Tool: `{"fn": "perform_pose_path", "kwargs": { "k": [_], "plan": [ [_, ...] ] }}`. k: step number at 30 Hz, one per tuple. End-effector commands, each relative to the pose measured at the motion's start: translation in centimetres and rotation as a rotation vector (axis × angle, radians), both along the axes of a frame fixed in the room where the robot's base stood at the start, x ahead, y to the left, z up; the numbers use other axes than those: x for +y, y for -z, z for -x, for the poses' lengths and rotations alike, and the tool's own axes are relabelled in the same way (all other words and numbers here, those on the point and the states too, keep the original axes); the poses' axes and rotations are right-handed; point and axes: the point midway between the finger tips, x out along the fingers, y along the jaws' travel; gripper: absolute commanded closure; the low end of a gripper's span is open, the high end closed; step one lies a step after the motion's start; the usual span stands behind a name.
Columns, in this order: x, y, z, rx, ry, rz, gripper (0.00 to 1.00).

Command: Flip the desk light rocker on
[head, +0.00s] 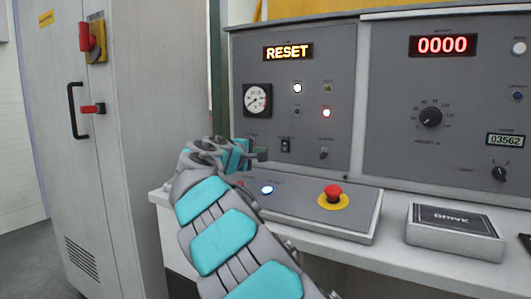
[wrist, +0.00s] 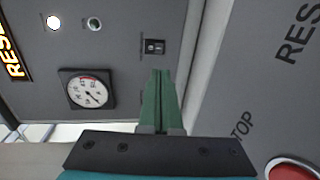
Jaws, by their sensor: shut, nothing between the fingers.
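A small black rocker switch (head: 286,145) sits on the upright grey panel, below and right of the round gauge; its label is too small to read. In the wrist view the rocker (wrist: 154,46) shows just beyond the fingertips. My gripper (head: 264,154) is in front of the panel, just left of and slightly below the rocker in the head view. Its green fingers (wrist: 161,73) are shut together and empty, pointing at the rocker. A gap seems to lie between tips and rocker, but I cannot tell its depth. Which way the rocker is tipped is unclear.
A lever switch (head: 323,153) sits right of the rocker. The gauge (head: 257,100) and lit RESET display (head: 288,52) are above. Below, the sloping desk carries a red emergency button (head: 333,194) and a lit blue-white button (head: 267,189). A tall cabinet (head: 90,150) stands left.

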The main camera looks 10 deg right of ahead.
Motion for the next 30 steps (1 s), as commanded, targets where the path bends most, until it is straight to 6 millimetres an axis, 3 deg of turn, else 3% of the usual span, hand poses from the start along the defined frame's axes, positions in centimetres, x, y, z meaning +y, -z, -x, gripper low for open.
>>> {"fn": "perform_pose_path", "kwargs": {
  "k": [18, 30],
  "plan": [
    [-5.4, 1.5, -7.5, 0.004, 0.001, -0.003, 1.00],
    [-7.0, 1.9, -9.5, 0.004, 0.001, 0.000, 1.00]
  ]
}}
